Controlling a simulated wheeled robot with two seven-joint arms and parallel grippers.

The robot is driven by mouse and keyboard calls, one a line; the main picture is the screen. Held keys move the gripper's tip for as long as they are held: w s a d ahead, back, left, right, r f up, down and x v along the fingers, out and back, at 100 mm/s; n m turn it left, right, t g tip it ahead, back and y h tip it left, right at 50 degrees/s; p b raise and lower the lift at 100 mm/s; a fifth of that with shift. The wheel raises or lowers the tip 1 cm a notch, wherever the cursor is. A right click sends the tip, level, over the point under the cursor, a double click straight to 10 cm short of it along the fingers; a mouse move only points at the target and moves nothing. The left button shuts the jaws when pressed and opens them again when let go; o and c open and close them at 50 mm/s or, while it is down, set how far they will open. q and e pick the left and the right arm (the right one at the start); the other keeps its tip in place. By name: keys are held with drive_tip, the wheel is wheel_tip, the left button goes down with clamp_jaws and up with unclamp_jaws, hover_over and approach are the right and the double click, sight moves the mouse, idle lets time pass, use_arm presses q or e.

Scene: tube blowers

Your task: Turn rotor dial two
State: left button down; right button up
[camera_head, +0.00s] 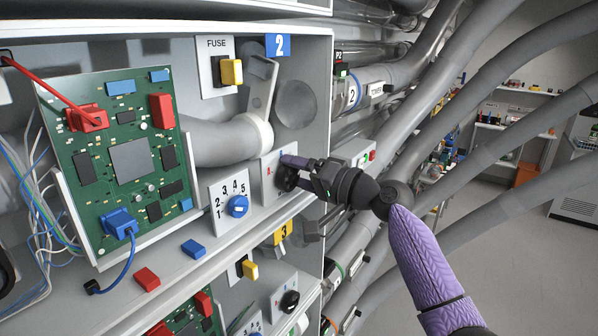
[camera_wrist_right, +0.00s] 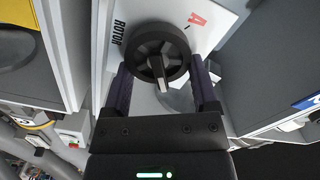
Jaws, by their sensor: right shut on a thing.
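The rotor dial is a black round knob with a raised grip bar. It shows in the right wrist view (camera_wrist_right: 160,52) on a white plate marked ROTOR in black and A in red. In the head view the dial (camera_head: 286,180) is partly hidden by my right gripper, on its plate (camera_head: 267,191) in the bay under the blue 2 sign (camera_head: 277,45). My right gripper (camera_head: 291,170) is shut on the dial, one dark finger on each side of it, as the right wrist view (camera_wrist_right: 161,75) shows. My left gripper is not in view.
Left of the rotor plate is a numbered plate with a blue knob (camera_head: 238,206). Above are a yellow fuse (camera_head: 231,72) and a grey pipe (camera_head: 222,142). A green circuit board (camera_head: 130,190) stands at left. Large grey pipes run at right, beside my right arm.

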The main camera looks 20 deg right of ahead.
drive_tip(key=shift+a+f, duration=0.1)
drive_tip(key=shift+f, duration=0.15)
drive_tip(key=o, duration=1)
drive_tip(key=shift+c, duration=0.2)
drive_tip(key=shift+o, duration=0.8)
drive_tip(key=shift+r, duration=0.15)
drive_tip(key=b+v, duration=0.4)
drive_tip(key=v, duration=0.6)
